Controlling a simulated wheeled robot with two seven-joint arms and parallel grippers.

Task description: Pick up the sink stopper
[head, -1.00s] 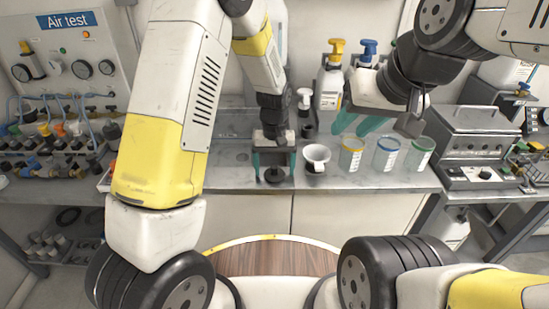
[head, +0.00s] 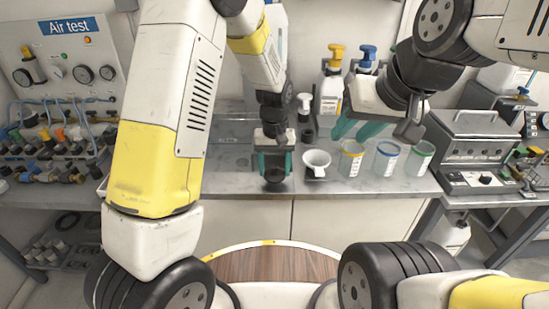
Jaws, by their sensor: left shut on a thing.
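The sink stopper (head: 275,176) is a small dark round piece at the counter's front, in the head view. My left gripper (head: 275,170) points down over it, with its teal fingers shut on the stopper's sides. The fingers hide part of the stopper, and I cannot tell whether it is clear of the counter. My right gripper (head: 357,128) is raised over the counter at the right, its teal fingers apart, with nothing seen between them.
A white cup (head: 316,162) stands just right of my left gripper. Clear cups with yellow (head: 352,158), blue (head: 386,157) and green (head: 419,158) rims stand farther right. Pump bottles (head: 330,90) stand behind. The counter (head: 229,178) is bare to the left.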

